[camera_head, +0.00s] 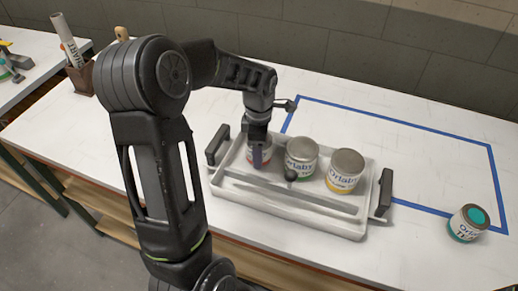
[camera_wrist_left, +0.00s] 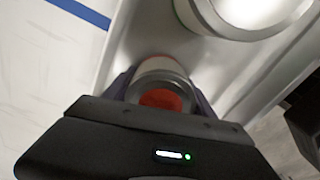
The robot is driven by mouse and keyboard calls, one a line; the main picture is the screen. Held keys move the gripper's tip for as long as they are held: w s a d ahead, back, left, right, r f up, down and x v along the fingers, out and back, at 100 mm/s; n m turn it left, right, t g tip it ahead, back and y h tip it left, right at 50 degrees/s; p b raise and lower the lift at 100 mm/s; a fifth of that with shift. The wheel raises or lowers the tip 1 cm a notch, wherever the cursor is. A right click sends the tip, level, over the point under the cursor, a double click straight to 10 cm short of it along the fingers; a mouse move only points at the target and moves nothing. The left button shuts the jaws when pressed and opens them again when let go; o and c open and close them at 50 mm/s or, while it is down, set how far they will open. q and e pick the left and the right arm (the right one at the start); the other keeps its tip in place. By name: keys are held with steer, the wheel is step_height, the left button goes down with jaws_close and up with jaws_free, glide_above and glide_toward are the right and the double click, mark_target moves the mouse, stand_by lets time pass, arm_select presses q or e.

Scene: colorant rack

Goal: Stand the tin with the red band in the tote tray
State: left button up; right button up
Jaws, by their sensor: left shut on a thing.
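The tin with the red band (camera_head: 267,156) is inside the left end of the white tote tray (camera_head: 225,191), mostly hidden by my left gripper (camera_head: 259,154). The gripper comes down from above and is shut on this tin. In the left wrist view the tin's red top (camera_wrist_left: 163,100) shows between the fingers of the left gripper (camera_wrist_left: 160,92), with the tray floor (camera_wrist_left: 140,35) around it. The tin looks upright; I cannot tell whether its base touches the tray floor. My right gripper is not in view.
A green-banded tin (camera_head: 301,157) and a yellow-banded tin (camera_head: 345,170) stand in the tray to the right. Blue tape (camera_head: 400,120) outlines an area behind the tray. A brown holder (camera_head: 82,77) with a rolled chart is at back left.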

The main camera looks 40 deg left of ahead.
arm_select(q)
steer(key=shift+f, duration=0.2)
steer(key=shift+f, duration=0.2)
steer(key=o, duration=1.5)
steer(key=shift+r, duration=0.1)
step_height(320, 180, up, 12)
steer(key=shift+r+b, duration=0.2)
steer(key=shift+b, duration=0.3)
